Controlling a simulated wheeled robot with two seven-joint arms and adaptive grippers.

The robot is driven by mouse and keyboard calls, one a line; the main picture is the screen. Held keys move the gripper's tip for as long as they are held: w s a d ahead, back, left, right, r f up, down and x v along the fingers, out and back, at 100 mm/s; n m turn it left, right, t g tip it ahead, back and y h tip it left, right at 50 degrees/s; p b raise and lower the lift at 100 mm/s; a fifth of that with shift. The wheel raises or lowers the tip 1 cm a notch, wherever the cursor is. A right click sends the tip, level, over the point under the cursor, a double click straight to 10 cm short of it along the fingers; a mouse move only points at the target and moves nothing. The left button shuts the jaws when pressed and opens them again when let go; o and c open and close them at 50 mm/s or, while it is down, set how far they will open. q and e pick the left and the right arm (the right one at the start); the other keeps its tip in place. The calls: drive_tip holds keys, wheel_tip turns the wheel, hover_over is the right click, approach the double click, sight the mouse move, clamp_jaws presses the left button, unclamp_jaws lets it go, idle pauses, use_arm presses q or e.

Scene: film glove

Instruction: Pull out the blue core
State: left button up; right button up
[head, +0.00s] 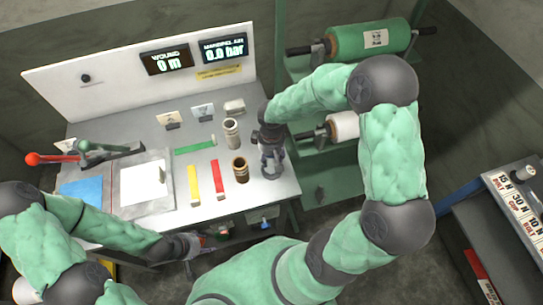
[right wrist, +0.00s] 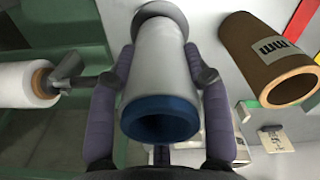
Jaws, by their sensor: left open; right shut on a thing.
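A grey roll (right wrist: 165,65) with a blue core (right wrist: 160,118) showing as a ring at its near end stands between the fingers of my right gripper (right wrist: 160,85). The fingers lie along both sides of the roll and are shut on it. The core's middle is hidden inside the roll. In the head view my right gripper (head: 271,160) is over the right end of the table and hides most of what it holds. My left gripper (head: 190,243) is open by the table's front edge, away from the roll.
A brown core (head: 240,170) and a white-grey roll (head: 231,133) stand on the table (head: 200,208) left of my right gripper. Yellow (head: 194,185) and red (head: 217,179) strips lie nearby. A rack with a green roll (head: 350,42) and a white roll (head: 343,126) stands right.

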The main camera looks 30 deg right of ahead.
drive_tip(key=shift+r, duration=0.15)
wheel_tip(320, 180, up, 12)
drive_tip(key=p, duration=0.8)
drive_tip(key=shift+f+p, duration=0.2)
drive_tip(key=shift+p, duration=0.1)
idle(1.9)
idle(0.3)
drive_tip(key=shift+r+p, duration=0.95)
drive_tip(key=shift+r, duration=0.55)
